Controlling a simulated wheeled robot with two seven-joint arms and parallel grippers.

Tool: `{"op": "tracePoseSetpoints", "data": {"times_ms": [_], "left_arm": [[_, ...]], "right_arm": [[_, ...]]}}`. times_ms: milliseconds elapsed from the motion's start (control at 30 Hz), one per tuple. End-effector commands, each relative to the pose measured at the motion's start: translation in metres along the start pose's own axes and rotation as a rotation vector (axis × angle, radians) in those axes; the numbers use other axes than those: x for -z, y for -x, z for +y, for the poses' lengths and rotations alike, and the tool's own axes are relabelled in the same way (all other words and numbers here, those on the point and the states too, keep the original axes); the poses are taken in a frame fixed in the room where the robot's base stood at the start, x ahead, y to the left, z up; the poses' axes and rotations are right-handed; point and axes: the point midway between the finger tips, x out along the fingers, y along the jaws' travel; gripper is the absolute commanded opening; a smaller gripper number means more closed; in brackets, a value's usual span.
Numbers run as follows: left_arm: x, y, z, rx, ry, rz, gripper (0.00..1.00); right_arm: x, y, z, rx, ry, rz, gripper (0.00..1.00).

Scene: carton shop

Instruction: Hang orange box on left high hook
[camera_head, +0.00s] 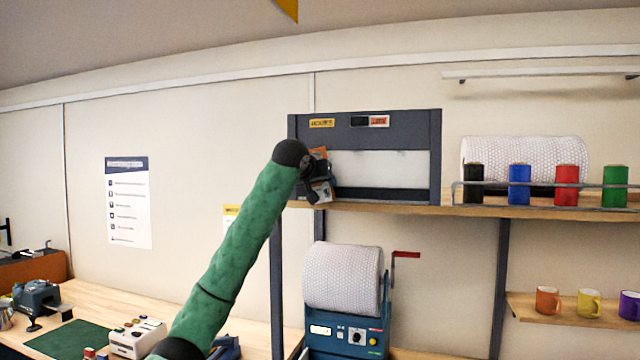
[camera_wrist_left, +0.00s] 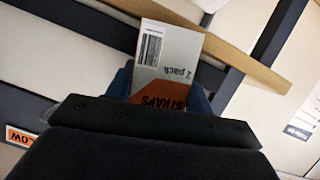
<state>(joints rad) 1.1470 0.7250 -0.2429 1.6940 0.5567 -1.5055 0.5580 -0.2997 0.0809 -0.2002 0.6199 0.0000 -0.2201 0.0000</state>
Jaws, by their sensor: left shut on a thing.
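The orange box (camera_head: 321,191) shows in part at my left gripper (camera_head: 318,178), in front of the left side of a dark display frame (camera_head: 436,150). In the left wrist view the box (camera_wrist_left: 168,58) is grey-white and orange, printed "2 pack" and "STRAPS". My left gripper (camera_wrist_left: 162,92) is shut on it, one finger on each side. The frame has a pale back panel (camera_head: 385,175); small hook-like marks show faintly near its top right. The left high hook is not clear; my gripper and the box cover that side. My right gripper is out of view.
The frame stands on a wooden shelf (camera_head: 400,209). To its right are a white roll (camera_head: 525,155) and several coloured spools behind a rail. Below are a blue machine (camera_head: 345,337) with a roll and a red-tipped crank (camera_head: 406,255). A workbench is at lower left.

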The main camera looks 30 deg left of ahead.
Motion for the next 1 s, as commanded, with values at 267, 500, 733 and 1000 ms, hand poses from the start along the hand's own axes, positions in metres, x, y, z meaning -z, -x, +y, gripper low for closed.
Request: {"op": "tracePoseSetpoints", "data": {"times_ms": [267, 500, 733, 1000], "left_arm": [[-0.0014, -0.0022, -0.0004, 0.001, 0.000, -0.003, 0.28], [-0.0017, -0.0026, -0.0010, 0.002, 0.001, -0.004, 0.78], [-0.0020, -0.0029, -0.0022, 0.004, 0.002, -0.005, 0.78], [-0.0023, -0.0033, -0.0031, 0.006, 0.002, -0.006, 0.78]], "right_arm": [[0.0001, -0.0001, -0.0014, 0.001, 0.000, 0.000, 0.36], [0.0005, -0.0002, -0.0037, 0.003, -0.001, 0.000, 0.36], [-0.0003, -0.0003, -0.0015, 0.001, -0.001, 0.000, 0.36], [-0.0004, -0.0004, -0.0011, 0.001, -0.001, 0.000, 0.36]]}}
